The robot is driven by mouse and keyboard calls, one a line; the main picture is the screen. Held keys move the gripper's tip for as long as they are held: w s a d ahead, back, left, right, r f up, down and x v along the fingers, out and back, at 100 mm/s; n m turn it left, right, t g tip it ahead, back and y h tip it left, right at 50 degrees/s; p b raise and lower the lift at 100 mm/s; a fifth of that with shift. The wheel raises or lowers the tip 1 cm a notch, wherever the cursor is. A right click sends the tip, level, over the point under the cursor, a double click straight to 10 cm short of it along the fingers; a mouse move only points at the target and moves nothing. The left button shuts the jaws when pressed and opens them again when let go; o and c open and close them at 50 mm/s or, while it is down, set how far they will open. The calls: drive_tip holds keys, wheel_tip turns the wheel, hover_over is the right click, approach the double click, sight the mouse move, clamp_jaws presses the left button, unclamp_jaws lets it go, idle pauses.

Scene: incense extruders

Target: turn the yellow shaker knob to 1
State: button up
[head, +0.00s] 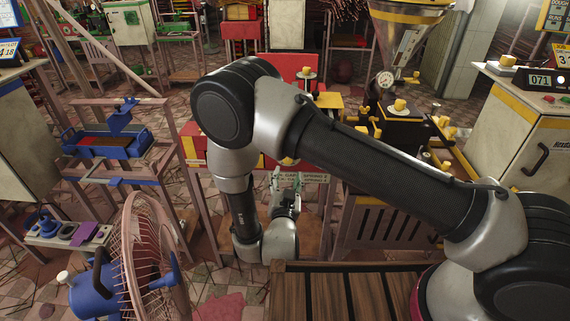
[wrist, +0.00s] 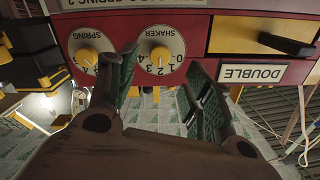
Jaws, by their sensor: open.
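The yellow shaker knob (wrist: 159,57) sits on a round white dial marked SHAKER on a red panel (wrist: 200,32) in the wrist view. The numbers 0 to 4 show around its lower edge. I cannot tell clearly which number the knob points to. My gripper (wrist: 163,76) is open, its two green-padded fingers reaching up toward the panel, one on each side of the knob's lower part. I cannot tell whether they touch it. In the head view my gripper (head: 287,197) is low behind my arm, and the knob is hidden there.
A second yellow knob, SPRING (wrist: 86,57), sits close left of the left finger. A yellow drawer front with a black handle (wrist: 270,36) and a DOUBLE label (wrist: 250,73) are to the right. A pink fan (head: 150,255) stands at the left front in the head view.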

drive_tip(key=w, duration=0.7)
drive_tip(key=shift+w, duration=0.4)
drive_tip(key=shift+d+r, duration=0.1)
drive_tip(key=c, duration=1)
